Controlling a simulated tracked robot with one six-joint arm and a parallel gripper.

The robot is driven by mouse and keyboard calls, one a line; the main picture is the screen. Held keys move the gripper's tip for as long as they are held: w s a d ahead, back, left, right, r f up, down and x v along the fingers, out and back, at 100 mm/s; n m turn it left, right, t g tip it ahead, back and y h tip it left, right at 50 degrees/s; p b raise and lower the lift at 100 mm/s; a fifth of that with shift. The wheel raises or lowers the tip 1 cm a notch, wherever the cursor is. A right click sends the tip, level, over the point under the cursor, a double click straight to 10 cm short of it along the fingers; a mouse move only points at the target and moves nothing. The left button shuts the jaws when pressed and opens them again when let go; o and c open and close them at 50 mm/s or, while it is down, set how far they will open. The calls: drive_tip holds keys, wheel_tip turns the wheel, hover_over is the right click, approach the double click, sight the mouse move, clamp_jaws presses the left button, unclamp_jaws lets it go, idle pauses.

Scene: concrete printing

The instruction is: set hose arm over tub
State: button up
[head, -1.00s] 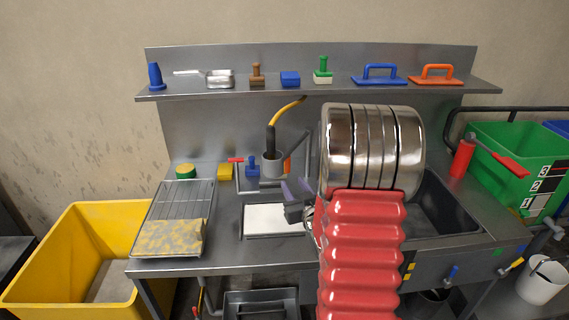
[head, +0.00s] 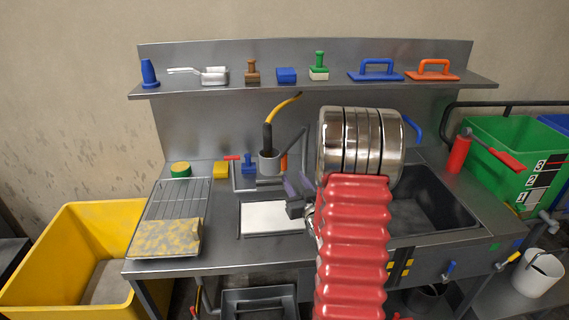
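My gripper (head: 298,184) points away from me at the middle of the bench, with its two purple fingers apart and nothing seen between them. Behind it, a yellow hose (head: 285,108) with a black lower end (head: 267,137) stands in a grey cup (head: 269,161). A thin grey rod (head: 294,142) slants up beside the cup. A blue curved tube (head: 414,128) shows at the right of my arm, above the dark sink-like tub (head: 432,202); its lower part is hidden. I cannot tell which of these is the hose arm. My arm hides the tub's left part.
A white plate (head: 272,217) lies in front of the cup. A wire rack (head: 180,201) with a mottled block (head: 166,238) is at the left, beside a yellow bin (head: 70,238). A red-handled tool (head: 461,151) and green bin (head: 510,145) are at the right. Tools line the shelf (head: 325,86).

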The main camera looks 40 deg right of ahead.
sight(285, 164)
drive_tip(key=x, duration=1.1)
drive_tip(key=shift+w, duration=0.2)
drive_tip(key=shift+d, duration=0.1)
clamp_jaws()
